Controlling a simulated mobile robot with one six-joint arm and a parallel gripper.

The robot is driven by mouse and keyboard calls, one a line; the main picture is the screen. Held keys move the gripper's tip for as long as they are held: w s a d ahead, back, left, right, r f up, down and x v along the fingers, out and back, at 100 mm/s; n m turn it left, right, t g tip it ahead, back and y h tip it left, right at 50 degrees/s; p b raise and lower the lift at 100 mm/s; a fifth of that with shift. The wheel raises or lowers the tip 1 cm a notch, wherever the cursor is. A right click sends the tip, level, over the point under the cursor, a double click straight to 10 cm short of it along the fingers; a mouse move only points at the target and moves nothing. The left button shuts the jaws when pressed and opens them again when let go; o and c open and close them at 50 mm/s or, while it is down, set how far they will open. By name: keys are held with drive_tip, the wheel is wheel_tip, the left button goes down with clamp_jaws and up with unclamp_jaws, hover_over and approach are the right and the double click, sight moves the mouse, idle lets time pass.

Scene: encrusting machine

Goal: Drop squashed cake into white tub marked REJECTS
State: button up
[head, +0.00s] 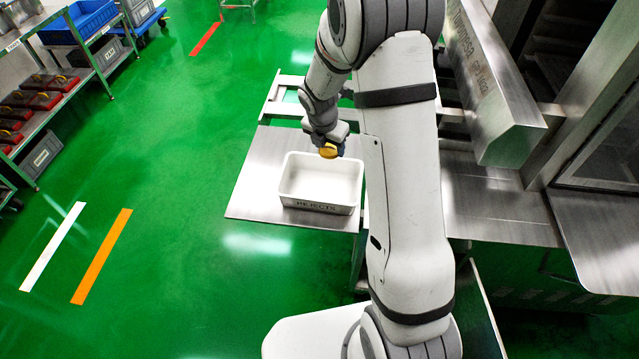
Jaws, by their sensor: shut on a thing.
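The squashed cake (328,150) is a small golden-brown piece held at the end of my gripper (330,146). My gripper is shut on it, above the back right part of the white tub. The white tub (292,187) is rectangular and open at the top, with REJECTS in dark letters on its front wall. It stands on a steel side table, and the visible part of its inside looks empty. My arm covers the space just right of the tub. The fingertips are small in this view and partly hidden.
The steel side table (257,185) has bare room left of the tub. The steel machine (490,85) stands to the right of my arm. A shelf rack (75,85) with red and grey boxes is at the far left.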

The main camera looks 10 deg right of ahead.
drive_tip(key=shift+w+a, duration=0.1)
drive_tip(key=shift+a, duration=0.15)
drive_tip(key=shift+f, duration=0.1)
wheel_tip(320, 180, down, 6)
drive_tip(key=b, duration=0.6)
drive_tip(key=shift+a, duration=0.1)
drive_tip(key=o, duration=1.1)
drive_tip(key=shift+c, duration=0.2)
drive_tip(key=shift+v, duration=4.05)
